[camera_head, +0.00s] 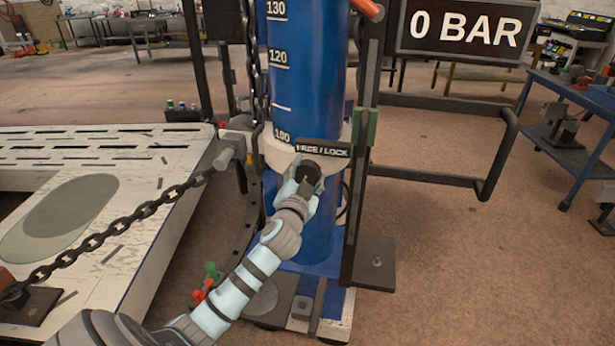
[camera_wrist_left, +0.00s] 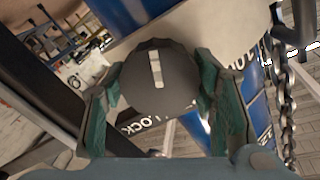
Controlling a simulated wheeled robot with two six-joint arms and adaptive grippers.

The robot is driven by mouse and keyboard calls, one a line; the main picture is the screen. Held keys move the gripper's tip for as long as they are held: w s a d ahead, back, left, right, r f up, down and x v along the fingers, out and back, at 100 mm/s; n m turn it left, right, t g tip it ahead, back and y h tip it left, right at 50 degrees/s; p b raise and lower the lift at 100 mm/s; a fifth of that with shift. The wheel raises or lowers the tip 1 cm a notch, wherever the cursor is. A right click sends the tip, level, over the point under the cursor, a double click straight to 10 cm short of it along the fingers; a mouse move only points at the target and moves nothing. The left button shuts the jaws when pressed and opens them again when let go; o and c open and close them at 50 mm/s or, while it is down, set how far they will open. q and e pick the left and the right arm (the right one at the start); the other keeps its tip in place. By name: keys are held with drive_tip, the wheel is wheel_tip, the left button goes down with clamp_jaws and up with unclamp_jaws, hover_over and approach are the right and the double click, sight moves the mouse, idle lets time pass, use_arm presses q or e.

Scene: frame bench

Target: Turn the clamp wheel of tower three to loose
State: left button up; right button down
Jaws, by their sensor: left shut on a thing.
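The tower is a blue column (camera_head: 305,75) with a white scale and a pale collar (camera_head: 277,152) around it. A black sign (camera_head: 322,149) on the collar ends in "/ LOCK". The clamp wheel (camera_head: 309,171) is a dark round knob just below this sign, partly hidden by my left gripper (camera_head: 307,181). In the left wrist view the wheel (camera_wrist_left: 158,95) fills the middle, with a white mark on its face. The green-padded fingers of my left gripper (camera_wrist_left: 159,76) are shut on it from both sides. My right gripper is not in view.
A chain (camera_head: 135,217) runs from the collar's left side down to the pale slotted bench (camera_head: 110,260). A black frame rail (camera_head: 440,178) stands right of the tower, below a display (camera_head: 466,29) reading "0 BAR". Open floor lies at the right.

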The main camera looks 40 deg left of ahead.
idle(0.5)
use_arm(q)
drive_tip(key=o, duration=1.2)
drive_tip(key=v, duration=1.2)
